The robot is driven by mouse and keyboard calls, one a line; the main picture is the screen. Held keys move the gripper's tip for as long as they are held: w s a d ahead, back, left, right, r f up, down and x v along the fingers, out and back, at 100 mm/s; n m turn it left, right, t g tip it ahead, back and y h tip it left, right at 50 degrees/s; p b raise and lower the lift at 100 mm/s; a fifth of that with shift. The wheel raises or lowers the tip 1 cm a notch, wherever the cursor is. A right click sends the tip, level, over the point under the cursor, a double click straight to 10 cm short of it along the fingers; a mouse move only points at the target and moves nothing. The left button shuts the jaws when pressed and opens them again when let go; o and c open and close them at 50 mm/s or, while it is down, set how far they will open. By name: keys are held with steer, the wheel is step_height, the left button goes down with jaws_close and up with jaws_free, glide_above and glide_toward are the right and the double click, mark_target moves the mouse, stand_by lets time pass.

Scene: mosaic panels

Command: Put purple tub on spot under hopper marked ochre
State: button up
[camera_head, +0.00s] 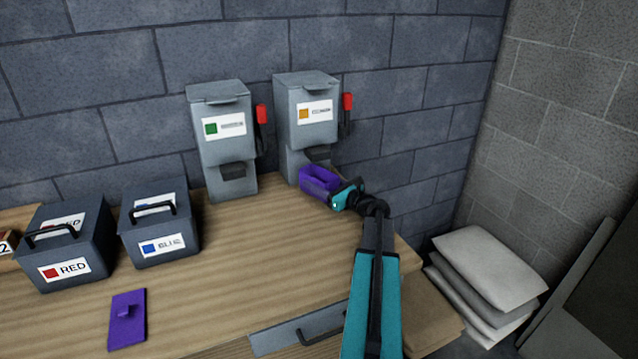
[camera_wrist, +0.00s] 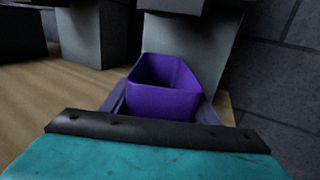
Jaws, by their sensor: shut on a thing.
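The purple tub (camera_head: 318,181) is an open-topped container held in my gripper (camera_head: 336,190), at the foot of the hopper marked ochre (camera_head: 306,125). That hopper is grey, with an ochre square on its label and a dark spout low on its front. In the wrist view the tub (camera_wrist: 165,95) sits upright between the fingers, in front of the grey hopper (camera_wrist: 188,50). The spot under the hopper is hidden by the tub and gripper. I cannot tell whether the tub touches the bench.
A hopper marked green (camera_head: 222,145) stands to the left. Boxes labelled RED (camera_head: 75,245) and BLUE (camera_head: 165,225) stand on the wooden bench (camera_head: 225,290). A purple lid-like plate (camera_head: 127,325) lies in front. Grey sacks (camera_head: 480,265) are stacked at the right.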

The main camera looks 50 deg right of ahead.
mark_target(334, 189)
steer(key=shift+f, duration=0.15)
steer(key=o, duration=1)
steer(key=shift+o, duration=0.2)
steer(key=shift+r, duration=0.25)
steer(key=s+b, duration=0.2)
steer(key=s, duration=1)
steer(key=shift+f, duration=0.1)
